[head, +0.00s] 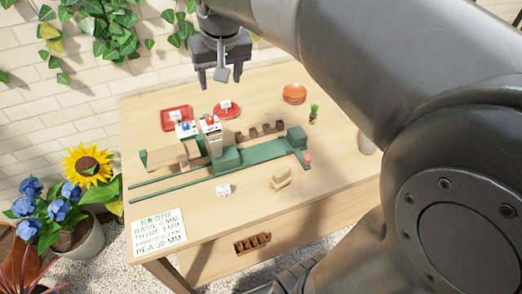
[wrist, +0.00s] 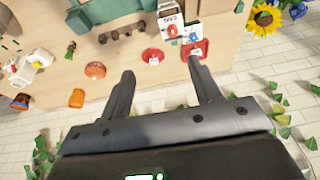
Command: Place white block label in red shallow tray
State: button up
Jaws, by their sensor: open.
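A small white block with dark markings (head: 224,190) lies on the table in front of the green rails; I cannot make it out in the wrist view. The red shallow rectangular tray (head: 166,125) is at the table's back left, with a small white tag in it; it also shows in the wrist view (wrist: 205,44). A round red dish (head: 238,113) with another white tag is to its right, and also shows in the wrist view (wrist: 146,59). My gripper (head: 220,80) is raised above the table's back edge, open and apart from these things. Its two fingers (wrist: 162,75) are spread with nothing between them.
A green rail fixture (head: 265,152) with white-topped posts (head: 211,126) crosses the table's middle. An orange bowl (head: 294,94), a small plant (head: 314,112) and a tan wooden piece (head: 281,179) stand right. A seed-depth card (head: 158,232) lies front left. The front centre is mostly clear.

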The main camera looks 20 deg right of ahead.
jog(key=s+d+f, duration=0.1)
jog(key=s+f, duration=0.3)
jog(key=s, duration=0.5)
jog(key=s+d+f+t, duration=0.1)
jog(key=s+f, duration=0.2)
jog(key=s, duration=0.5)
jog(key=shift+s+d+f+t, duration=0.25)
jog(key=shift+s+f+t, duration=0.05)
jog(key=shift+s+f, duration=0.1)
jog(key=shift+o, duration=0.3)
